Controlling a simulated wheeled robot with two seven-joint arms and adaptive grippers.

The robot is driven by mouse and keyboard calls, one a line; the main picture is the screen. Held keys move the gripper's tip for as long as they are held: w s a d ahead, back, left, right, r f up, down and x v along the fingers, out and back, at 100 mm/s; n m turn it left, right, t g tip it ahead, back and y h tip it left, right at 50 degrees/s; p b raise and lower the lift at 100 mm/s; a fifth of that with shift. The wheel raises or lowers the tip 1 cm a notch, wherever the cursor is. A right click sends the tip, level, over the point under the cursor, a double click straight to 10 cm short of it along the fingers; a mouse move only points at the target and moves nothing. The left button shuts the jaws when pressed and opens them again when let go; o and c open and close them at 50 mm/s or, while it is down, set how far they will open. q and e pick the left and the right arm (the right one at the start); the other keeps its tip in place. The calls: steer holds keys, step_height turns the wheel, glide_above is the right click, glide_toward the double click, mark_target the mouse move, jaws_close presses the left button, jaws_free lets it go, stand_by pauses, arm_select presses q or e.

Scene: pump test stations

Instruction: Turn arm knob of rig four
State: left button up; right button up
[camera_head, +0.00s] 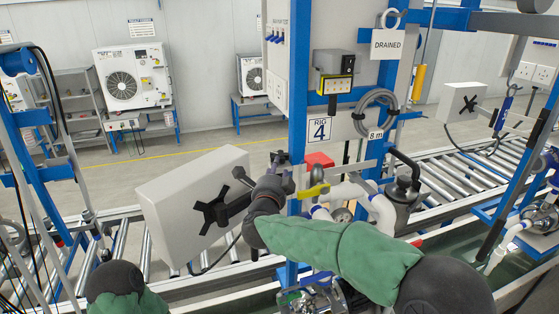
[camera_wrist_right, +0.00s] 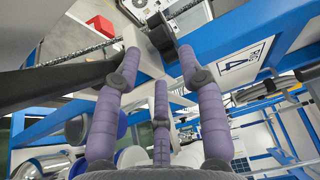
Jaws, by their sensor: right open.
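Rig four is the blue post with the "RIG 4" sign (camera_head: 319,130); the sign also shows in the right wrist view (camera_wrist_right: 246,65). A grey box (camera_head: 170,200) with a black cross-shaped bracket (camera_head: 214,210) on its back hangs to the left of the post on a dark arm. My right gripper (camera_head: 285,172) is at the post end of that arm. In the right wrist view its purple fingers (camera_wrist_right: 160,65) are spread apart, with a black knob-like part (camera_wrist_right: 160,34) just beyond their tips. Contact cannot be told. My left gripper is out of view.
A red block (camera_head: 319,160) and a yellow-handled valve (camera_head: 313,191) sit close to the gripper on the post. White pipes (camera_head: 372,207) and a grey hose coil (camera_head: 376,112) are to the right. A roller conveyor (camera_head: 470,165) runs behind.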

steer(key=w, duration=0.4)
steer(key=shift+w+d+p, duration=0.3)
steer(key=shift+w+p, duration=0.05)
steer(key=shift+a+r, duration=0.1)
jaws_close()
